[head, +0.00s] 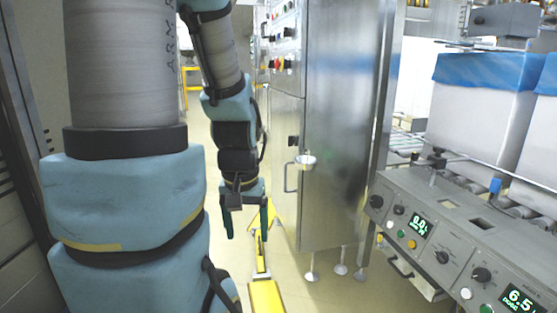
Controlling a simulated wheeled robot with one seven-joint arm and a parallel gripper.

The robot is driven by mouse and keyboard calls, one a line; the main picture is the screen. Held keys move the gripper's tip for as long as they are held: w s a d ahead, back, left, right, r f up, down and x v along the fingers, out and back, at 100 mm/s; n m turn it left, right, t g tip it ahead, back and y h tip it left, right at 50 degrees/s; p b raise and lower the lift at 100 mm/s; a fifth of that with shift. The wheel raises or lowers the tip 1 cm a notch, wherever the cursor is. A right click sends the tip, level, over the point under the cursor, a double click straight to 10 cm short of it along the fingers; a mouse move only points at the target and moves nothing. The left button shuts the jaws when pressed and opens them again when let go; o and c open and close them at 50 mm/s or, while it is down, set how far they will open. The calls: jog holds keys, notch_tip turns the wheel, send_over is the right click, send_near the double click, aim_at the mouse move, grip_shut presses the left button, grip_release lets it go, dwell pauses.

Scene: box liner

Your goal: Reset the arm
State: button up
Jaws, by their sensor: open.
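My arm hangs down across the left half of the head view, its thick upper link close to the camera. My gripper (248,222) is at its lower end, pointing down, with its two fingers apart. Nothing shows between the fingers. It hangs in front of the yellow floor strip, left of the steel cabinet. Part of my arm is cut off by the top and bottom edges of the view.
A tall steel cabinet (335,130) with buttons and a handle stands right of my gripper. A control panel (450,245) with knobs and green displays is at the lower right. Behind it, boxes with blue liners (480,105) stand on rollers. Dark panelling borders the left edge.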

notch_tip(320, 180, up, 15)
jog(key=p, duration=1.2)
jog(key=shift+p, duration=0.35)
